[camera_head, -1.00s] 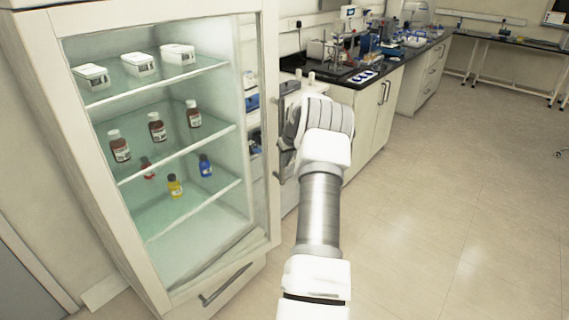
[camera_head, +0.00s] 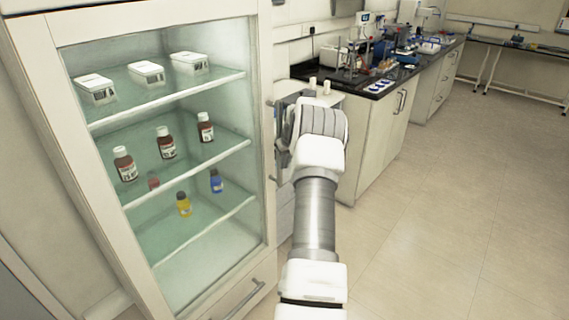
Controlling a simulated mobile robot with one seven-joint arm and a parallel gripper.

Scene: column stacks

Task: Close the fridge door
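The fridge (camera_head: 28,75) is a tall white cabinet on the left, with shelves seen through glass. Its glass-panelled door (camera_head: 262,130) lies almost flush with the cabinet front. I cannot tell whether a small gap is left. The door's vertical handle (camera_head: 274,178) is on its right edge, partly hidden by my gripper. My gripper (camera_head: 284,118) is beside the door's right edge, close to the handle. Its fingers are mostly hidden behind the wrist, so I cannot see whether they are open or touching the door.
White boxes (camera_head: 145,73) and several bottles (camera_head: 166,143) stand on the fridge shelves. A lower handle (camera_head: 240,300) sits below the door. A lab bench (camera_head: 376,135) with equipment stands behind my arm. The floor (camera_head: 450,210) to the right is clear.

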